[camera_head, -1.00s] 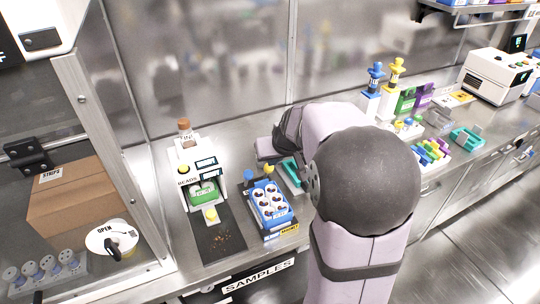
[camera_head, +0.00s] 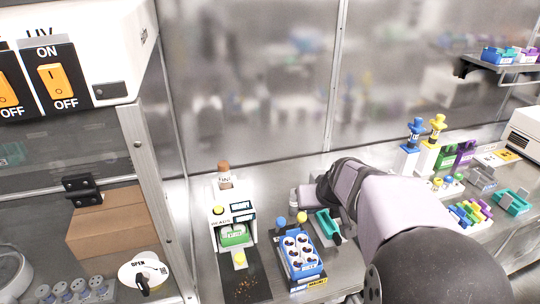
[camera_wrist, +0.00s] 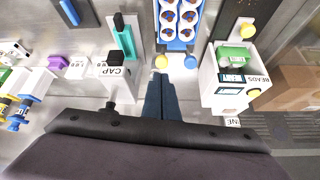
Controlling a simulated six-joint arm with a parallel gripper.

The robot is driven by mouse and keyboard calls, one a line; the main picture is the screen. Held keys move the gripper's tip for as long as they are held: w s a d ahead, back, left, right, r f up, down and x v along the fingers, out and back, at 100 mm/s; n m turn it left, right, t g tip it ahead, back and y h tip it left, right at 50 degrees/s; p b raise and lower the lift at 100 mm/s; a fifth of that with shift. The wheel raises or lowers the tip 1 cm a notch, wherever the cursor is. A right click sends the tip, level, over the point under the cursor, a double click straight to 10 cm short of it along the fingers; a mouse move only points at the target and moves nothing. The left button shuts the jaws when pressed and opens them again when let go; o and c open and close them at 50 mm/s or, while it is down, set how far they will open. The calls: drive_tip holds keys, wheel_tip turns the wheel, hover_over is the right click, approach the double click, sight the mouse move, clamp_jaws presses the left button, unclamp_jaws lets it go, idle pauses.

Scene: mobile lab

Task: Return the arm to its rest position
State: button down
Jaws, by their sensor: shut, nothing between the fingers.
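My arm (camera_head: 375,205) reaches in from the lower right in the head view, over the bench behind the blue vial rack. My gripper (camera_wrist: 161,80) shows in the wrist view as two dark blue fingers side by side, shut with nothing between them. The fingertips point toward the blue rack (camera_wrist: 178,45) with its round vials and appear apart from it. In the head view the fingers are hard to make out behind the wrist.
The white beads station (camera_head: 233,215) stands left of the blue rack (camera_head: 301,257). A teal tray (camera_head: 327,226) is close by the arm. A white CAP block (camera_wrist: 115,84) is near the fingers. Blue and yellow dispensers (camera_head: 424,140) stand to the right. A glass-sided cabinet is at left.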

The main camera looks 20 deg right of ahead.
drive_tip(key=s+a+f+m+g, duration=0.1)
drive_tip(key=s+a+f+g, duration=0.1)
drive_tip(key=s+f, duration=0.3)
drive_tip(key=s+a+f+m+g, duration=0.2)
drive_tip(key=s+f+g, duration=0.15)
drive_tip(key=s, duration=0.45)
drive_tip(key=s+a+n+g+p, duration=0.1)
drive_tip(key=s+a+n+p, duration=0.2)
drive_tip(key=s+a, duration=0.3)
drive_tip(key=shift+s+a+f+n+y+p, duration=0.15)
drive_tip(key=shift+s+a+n+y+p, duration=0.25)
drive_tip(key=shift+a+n, duration=0.7)
